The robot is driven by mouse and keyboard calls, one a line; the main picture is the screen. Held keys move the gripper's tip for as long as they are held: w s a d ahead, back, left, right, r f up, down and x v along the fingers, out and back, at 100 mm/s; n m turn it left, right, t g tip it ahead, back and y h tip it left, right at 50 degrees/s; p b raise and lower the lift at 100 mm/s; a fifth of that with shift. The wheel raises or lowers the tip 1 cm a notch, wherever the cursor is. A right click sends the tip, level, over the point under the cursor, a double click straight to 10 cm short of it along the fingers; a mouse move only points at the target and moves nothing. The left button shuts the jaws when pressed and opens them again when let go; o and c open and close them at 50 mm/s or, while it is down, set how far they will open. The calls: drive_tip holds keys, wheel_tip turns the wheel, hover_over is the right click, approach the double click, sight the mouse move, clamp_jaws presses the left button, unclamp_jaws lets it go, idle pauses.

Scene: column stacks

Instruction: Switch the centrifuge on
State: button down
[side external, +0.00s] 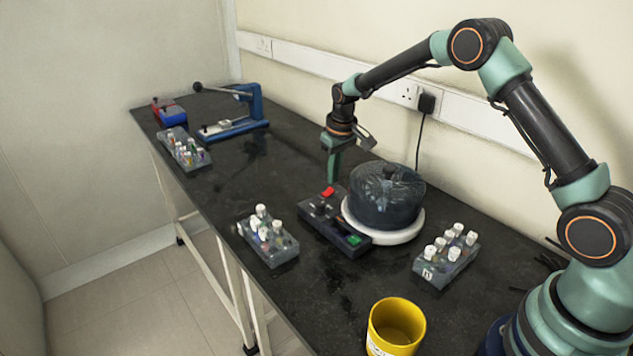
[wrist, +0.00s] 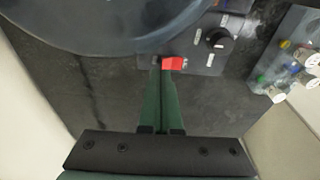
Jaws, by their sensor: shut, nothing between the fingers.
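The centrifuge has a dark round lidded drum (side external: 386,194) on a white round base (side external: 382,234), with a dark control panel (side external: 323,215) at its left front. On the panel are a red switch (side external: 327,191) and a green button (side external: 353,240). My gripper (side external: 333,180) is shut and empty, pointing down close by the red switch. In the wrist view the fingertips (wrist: 166,72) are at the red switch (wrist: 175,63); I cannot tell whether they touch it. A black knob (wrist: 217,39) sits beside the switch. The drum (wrist: 110,20) fills the upper left there.
Vial racks stand left (side external: 268,238) and right (side external: 446,254) of the centrifuge, and one farther back (side external: 185,148). A yellow cup (side external: 395,328) is at the front. A blue lever press (side external: 243,108) and a red-blue box (side external: 168,110) are at the back.

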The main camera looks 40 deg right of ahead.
sight(333, 190)
drive_tip(key=shift+f, duration=1.05)
idle(0.8)
drive_tip(key=shift+r, duration=2.55)
drive_tip(key=shift+r, duration=0.1)
drive_tip(key=s+a+r+t, duration=0.2)
drive_tip(key=s+a+r, duration=0.1)
drive_tip(key=s+r, duration=1.05)
drive_tip(key=s+a+r+t, duration=0.1)
drive_tip(key=s+r, duration=0.1)
drive_tip(key=s, duration=1)
drive_tip(key=shift+s+a+t, duration=0.25)
drive_tip(key=shift+t, duration=0.15)
